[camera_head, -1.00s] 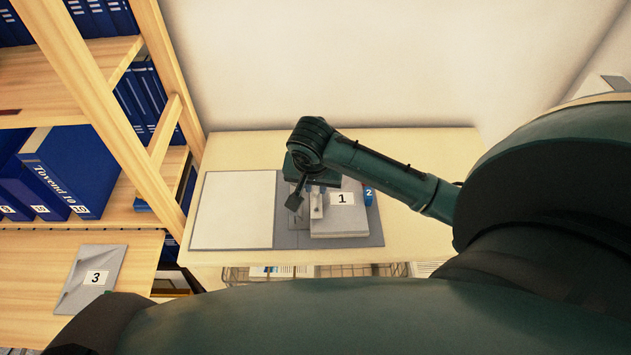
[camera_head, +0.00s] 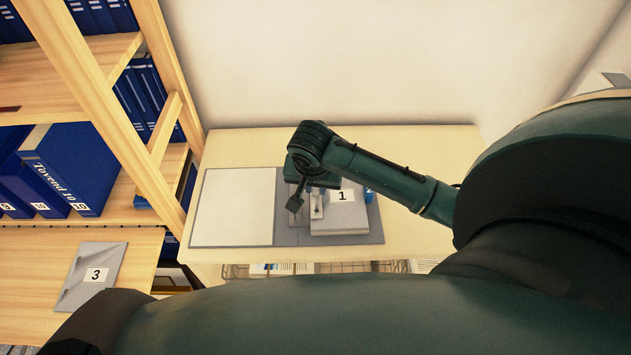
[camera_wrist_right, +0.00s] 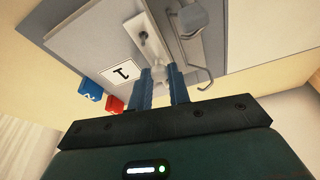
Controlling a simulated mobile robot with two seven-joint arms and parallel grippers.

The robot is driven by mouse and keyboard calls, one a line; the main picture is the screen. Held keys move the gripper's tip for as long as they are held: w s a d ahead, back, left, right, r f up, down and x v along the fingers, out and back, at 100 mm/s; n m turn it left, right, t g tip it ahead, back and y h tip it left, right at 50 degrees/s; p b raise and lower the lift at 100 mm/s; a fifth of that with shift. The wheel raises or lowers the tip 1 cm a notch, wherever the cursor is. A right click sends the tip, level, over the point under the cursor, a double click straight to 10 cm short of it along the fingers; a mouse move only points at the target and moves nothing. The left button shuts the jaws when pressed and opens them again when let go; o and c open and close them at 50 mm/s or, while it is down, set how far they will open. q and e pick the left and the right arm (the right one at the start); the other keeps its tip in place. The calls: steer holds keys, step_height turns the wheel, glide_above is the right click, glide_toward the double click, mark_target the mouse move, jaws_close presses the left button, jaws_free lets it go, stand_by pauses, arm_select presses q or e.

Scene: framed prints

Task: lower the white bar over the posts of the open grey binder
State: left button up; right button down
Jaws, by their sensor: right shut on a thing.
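The open grey binder (camera_head: 290,238) lies on the table, its pale inside cover to the left and a grey stack (camera_head: 340,220) labelled 1 on the right. My right gripper (camera_head: 318,188) is above the middle of the binder, by the stack's left edge. In the right wrist view, its blue fingers (camera_wrist_right: 162,78) are shut on the near end of the white bar (camera_wrist_right: 146,38). The bar also shows in the head view (camera_head: 317,208). A lever (camera_wrist_right: 192,20) and a bent wire are beside it. I cannot tell whether posts pass through the bar. My left gripper is not in view.
A blue block (camera_wrist_right: 89,89) marked 2 and a red block (camera_wrist_right: 114,104) are beside the stack. A grey piece (camera_head: 92,275) labelled 3 lies on the lower-left wooden surface. A shelf (camera_head: 170,110) with blue binders stands left. The table (camera_head: 420,240) is bare to the right.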

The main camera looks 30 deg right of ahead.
steer(key=c, duration=1.2)
jaws_free()
steer(key=shift+c, duration=0.2)
steer(key=shift+r+p, duration=0.65)
steer(key=shift+r, duration=2.85)
